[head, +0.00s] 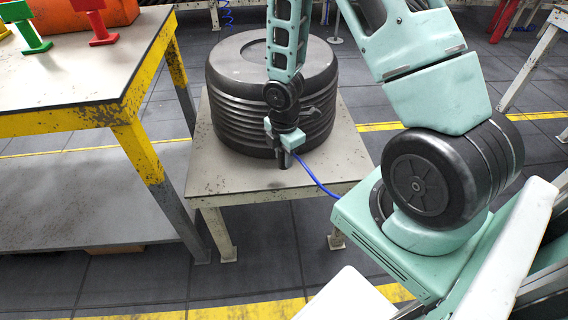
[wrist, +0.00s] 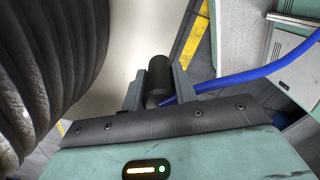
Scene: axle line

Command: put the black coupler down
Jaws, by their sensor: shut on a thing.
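My gripper (head: 287,153) is at the front of a small beige table (head: 225,180), in front of a big black ribbed drum. It is shut on the black coupler, a short dark cylinder that stands between the two grey fingers in the wrist view (wrist: 159,78). In the head view only a small dark end of the coupler (head: 286,161) shows below the fingers. A blue hose (head: 318,181) runs from the gripper area toward my base; it also shows in the wrist view (wrist: 235,78). I cannot tell whether the coupler touches the tabletop.
The black ribbed drum (head: 228,107) fills most of the small table, close beside my gripper. Bare tabletop lies at the front left and right. A yellow-edged workbench (head: 75,75) at left carries green (head: 28,35) and red (head: 97,20) pieces.

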